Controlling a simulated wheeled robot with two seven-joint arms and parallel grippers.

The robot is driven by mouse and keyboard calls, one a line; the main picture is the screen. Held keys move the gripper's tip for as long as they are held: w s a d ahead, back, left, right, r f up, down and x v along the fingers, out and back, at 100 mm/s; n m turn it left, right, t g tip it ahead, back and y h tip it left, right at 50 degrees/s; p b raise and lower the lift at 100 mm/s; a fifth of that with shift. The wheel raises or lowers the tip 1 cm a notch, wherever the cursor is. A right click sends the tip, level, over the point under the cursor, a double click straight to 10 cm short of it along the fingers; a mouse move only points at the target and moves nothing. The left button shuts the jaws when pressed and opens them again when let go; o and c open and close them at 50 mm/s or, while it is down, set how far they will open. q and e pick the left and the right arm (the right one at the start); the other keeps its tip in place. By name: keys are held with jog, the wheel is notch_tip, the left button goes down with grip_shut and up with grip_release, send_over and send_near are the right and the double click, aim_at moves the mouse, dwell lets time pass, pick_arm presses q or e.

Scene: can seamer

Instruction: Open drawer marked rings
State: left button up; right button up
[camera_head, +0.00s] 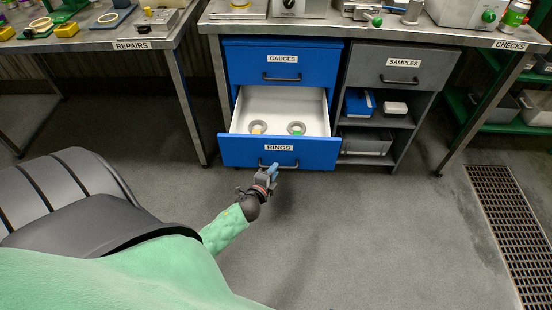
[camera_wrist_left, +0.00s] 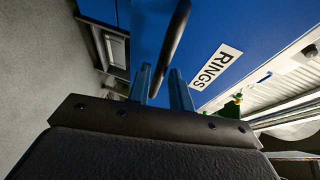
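The blue drawer marked RINGS (camera_head: 240,150) is pulled out of the cabinet, with its white inside showing. Inside it are two grey rings, one around a cream piece (camera_head: 257,128) and one around a green piece (camera_head: 296,128). My left gripper (camera_head: 273,169) is at the dark bar handle on the drawer front. In the left wrist view, the blue fingers (camera_wrist_left: 163,85) stand close together with the black handle (camera_wrist_left: 176,35) between them, beside the RINGS label (camera_wrist_left: 214,66). My right gripper is not in view.
The blue drawer marked GAUGES (camera_head: 255,63) above is shut. The grey SAMPLES drawer (camera_head: 390,66) is to its right, over shelves holding boxes. Floor (camera_head: 380,230) before the cabinet is clear.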

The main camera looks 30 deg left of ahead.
pick_arm(q)
jog(key=shift+v, duration=2.55)
